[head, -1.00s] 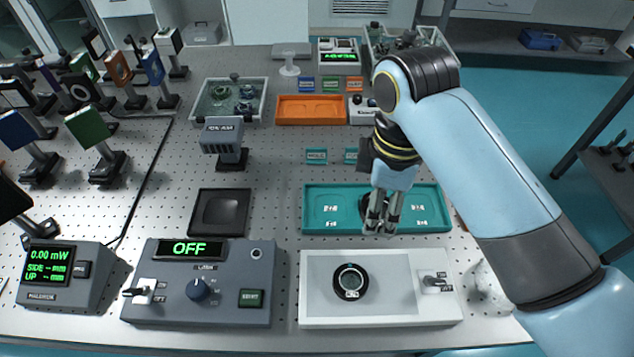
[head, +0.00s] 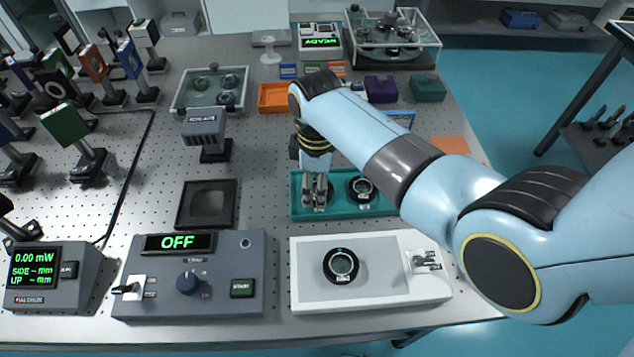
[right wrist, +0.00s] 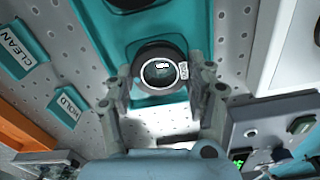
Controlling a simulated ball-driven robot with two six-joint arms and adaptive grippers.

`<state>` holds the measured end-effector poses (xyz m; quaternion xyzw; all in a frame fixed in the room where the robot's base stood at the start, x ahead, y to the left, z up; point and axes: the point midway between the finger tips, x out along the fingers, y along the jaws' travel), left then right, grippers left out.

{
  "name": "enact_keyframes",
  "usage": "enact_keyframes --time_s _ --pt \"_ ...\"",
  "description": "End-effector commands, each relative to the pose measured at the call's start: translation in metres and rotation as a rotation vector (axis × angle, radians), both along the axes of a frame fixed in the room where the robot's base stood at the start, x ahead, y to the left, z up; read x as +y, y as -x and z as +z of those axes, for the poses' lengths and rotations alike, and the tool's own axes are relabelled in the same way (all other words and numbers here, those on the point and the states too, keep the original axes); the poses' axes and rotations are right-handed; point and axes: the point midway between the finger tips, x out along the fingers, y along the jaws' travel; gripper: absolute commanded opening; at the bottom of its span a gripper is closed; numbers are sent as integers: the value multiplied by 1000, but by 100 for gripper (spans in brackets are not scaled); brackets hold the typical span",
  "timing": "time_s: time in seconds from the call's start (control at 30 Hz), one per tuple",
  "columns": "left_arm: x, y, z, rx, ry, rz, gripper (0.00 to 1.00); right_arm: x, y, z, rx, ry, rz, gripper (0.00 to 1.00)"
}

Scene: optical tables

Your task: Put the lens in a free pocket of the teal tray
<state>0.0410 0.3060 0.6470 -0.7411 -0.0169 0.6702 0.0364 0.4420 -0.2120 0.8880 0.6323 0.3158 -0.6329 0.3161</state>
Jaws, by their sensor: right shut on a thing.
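The teal tray (head: 345,212) lies behind the white device. My right gripper (head: 316,207) points down over its left part and is shut on a black-rimmed lens. The held lens shows between the fingers in the right wrist view (right wrist: 160,72), with teal surface around it. In the head view it is mostly hidden behind the fingers. I cannot tell whether it touches the pocket floor. Another black-rimmed lens (head: 361,187) sits in the middle of the tray. My arm hides the tray's right part. My left gripper is not in view.
The white device (head: 392,285) in front carries a round black-rimmed piece (head: 341,265). A black square dish (head: 206,204) lies left of the tray, and a grey control box (head: 190,290) reads OFF. An orange tray (head: 273,98) is farther back.

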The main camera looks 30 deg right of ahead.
Motion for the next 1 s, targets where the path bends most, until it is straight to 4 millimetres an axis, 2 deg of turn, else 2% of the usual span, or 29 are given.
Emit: enact_keyframes --time_s 0.33,0.37,0.4,0.77,0.87,1.0 --pt "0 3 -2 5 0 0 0 0 0 -4 -1 1 0 21" --pt "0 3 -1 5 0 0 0 0 0 -3 -1 0 0 58" --pt "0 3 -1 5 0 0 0 0 0 -3 -1 0 0 64" --pt "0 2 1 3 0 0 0 0 -1 3 -3 0 0 64" --pt "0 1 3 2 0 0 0 0 -1 18 -4 -1 0 64" --pt "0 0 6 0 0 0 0 0 -2 49 -6 -1 0 64"
